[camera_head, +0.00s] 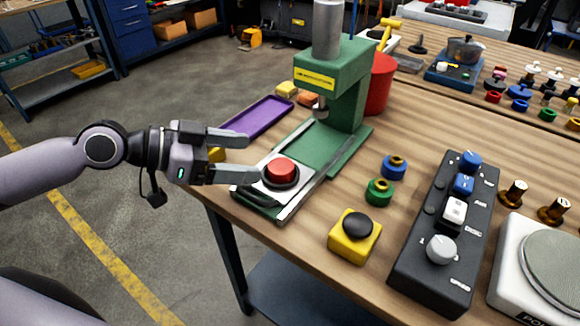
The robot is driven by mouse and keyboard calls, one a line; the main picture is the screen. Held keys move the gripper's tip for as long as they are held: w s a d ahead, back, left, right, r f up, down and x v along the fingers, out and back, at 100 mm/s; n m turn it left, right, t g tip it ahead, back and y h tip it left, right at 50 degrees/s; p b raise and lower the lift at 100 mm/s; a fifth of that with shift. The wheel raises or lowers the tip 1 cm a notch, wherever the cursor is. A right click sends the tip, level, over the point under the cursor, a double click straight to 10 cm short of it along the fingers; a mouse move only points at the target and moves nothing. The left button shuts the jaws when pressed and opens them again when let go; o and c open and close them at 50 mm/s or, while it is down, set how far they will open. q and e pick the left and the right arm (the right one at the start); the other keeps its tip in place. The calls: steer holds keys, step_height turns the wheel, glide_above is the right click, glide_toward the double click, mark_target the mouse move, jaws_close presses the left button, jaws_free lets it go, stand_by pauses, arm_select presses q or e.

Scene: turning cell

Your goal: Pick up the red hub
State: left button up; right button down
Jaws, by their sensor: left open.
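The red hub (281,170) is a short round piece sitting in a dark ring on the light plate at the front of the green press (345,85). My left gripper (248,157) comes in from the left with its two fingers spread apart and empty. Its fingertips are just left of the red hub, with the lower finger close to the plate's left edge. I cannot tell whether that finger touches the plate. My right gripper is not in view.
A blue hub (394,167) and a green hub (379,192) stand right of the press. A yellow box with a black button (354,237), a black control box (447,235) and a scale (545,265) fill the front right. A purple tray (257,119) lies behind my gripper.

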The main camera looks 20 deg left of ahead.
mark_target(273, 167)
arm_select(q)
steer(key=shift+x, duration=0.9)
steer(key=x, duration=0.1)
steer(key=p+x, duration=0.1)
steer(key=x, duration=0.1)
steer(key=shift+w+f+p, duration=0.3)
steer(key=shift+w+f, duration=0.1)
steer(key=shift+w, duration=0.05)
steer(key=shift+w+d+f, duration=0.3)
steer(key=shift+d, duration=0.2)
steer(key=c, duration=1.3)
steer(key=shift+r, duration=0.1)
steer(key=shift+c, duration=0.8)
